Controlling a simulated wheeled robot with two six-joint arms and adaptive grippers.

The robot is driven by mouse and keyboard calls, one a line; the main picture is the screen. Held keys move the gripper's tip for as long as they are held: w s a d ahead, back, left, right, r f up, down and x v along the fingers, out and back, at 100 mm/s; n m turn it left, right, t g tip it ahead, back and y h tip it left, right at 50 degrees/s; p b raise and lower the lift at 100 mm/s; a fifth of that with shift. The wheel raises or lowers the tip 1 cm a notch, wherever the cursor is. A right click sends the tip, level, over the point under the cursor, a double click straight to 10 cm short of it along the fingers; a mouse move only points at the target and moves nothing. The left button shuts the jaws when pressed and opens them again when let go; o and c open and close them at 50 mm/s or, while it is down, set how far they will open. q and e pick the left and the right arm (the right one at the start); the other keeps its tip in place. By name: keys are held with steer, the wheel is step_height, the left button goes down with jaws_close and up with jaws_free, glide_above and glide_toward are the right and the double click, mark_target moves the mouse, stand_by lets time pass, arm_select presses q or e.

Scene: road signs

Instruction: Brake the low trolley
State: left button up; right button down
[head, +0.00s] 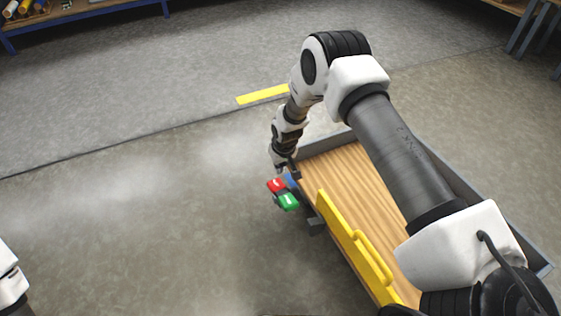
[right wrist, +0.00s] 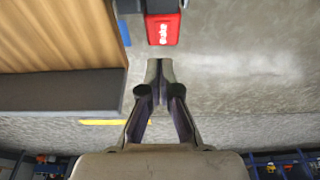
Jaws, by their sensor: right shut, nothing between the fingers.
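The low trolley (head: 350,190) has a wooden deck, grey rims and a yellow handle panel (head: 350,245) along its near left side. A red pedal (head: 276,185) and a green pedal (head: 289,202) stick out at its left side. The red pedal (right wrist: 163,29), with white lettering that looks like "brake", shows at the top of the right wrist view. My right gripper (head: 284,171) is shut and empty, just beyond the red pedal. In the right wrist view its fingertips (right wrist: 160,66) point at the pedal, seemingly with a small gap. My left gripper is out of view.
A blue part (head: 292,180) sits at the trolley's edge beside the pedals. A yellow floor strip (head: 262,94) lies beyond. A blue-framed shelf (head: 85,15) stands at the back left. The floor left of the trolley is clear.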

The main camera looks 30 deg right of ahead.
steer(key=v, duration=0.4)
stand_by(0.3)
steer(key=s+a+f+g+p, duration=0.2)
steer(key=s+a+p, duration=0.1)
steer(key=s, duration=0.8)
steer(key=s+a+f+g+p, duration=0.2)
steer(key=s+a+p, duration=0.15)
steer(key=s, duration=0.75)
steer(key=s+a+r+p, duration=0.1)
steer(key=s+r, duration=0.1)
steer(key=s, duration=0.6)
steer(key=s+r+p, duration=0.1)
steer(key=s+r, duration=0.1)
steer(key=s, duration=0.6)
step_height(320, 180, up, 39)
steer(key=w+t+p, duration=0.1)
steer(key=p, duration=3.6)
steer(key=shift+f+p, duration=0.25)
steer(key=shift+p, duration=0.15)
